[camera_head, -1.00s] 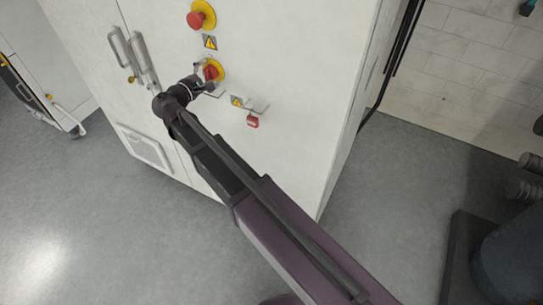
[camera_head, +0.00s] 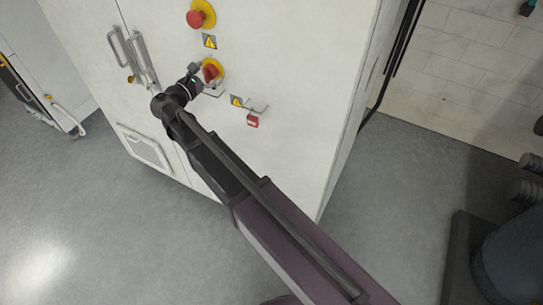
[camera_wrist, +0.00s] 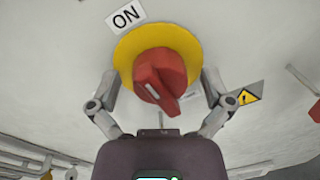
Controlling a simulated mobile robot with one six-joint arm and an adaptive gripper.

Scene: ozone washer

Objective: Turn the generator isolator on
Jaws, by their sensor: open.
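The isolator is a red rotary handle (camera_wrist: 160,78) on a round yellow plate (camera_wrist: 127,52), fixed to the white cabinet front. Its red handle also shows in the head view (camera_head: 211,72). In the wrist view, an ON label (camera_wrist: 125,17) sits above and left of the plate, and the handle's ridge slants down to the right. My gripper (camera_wrist: 160,82) is open, facing the handle with one finger on each side. I cannot tell whether either finger touches it. In the head view, my gripper (camera_head: 203,80) is just left of and below the handle.
A red emergency button (camera_head: 196,19) is above the isolator. A warning label (camera_head: 209,41) lies between them. Long door handles (camera_head: 132,55) are at left. Grey floor is open around the cabinet.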

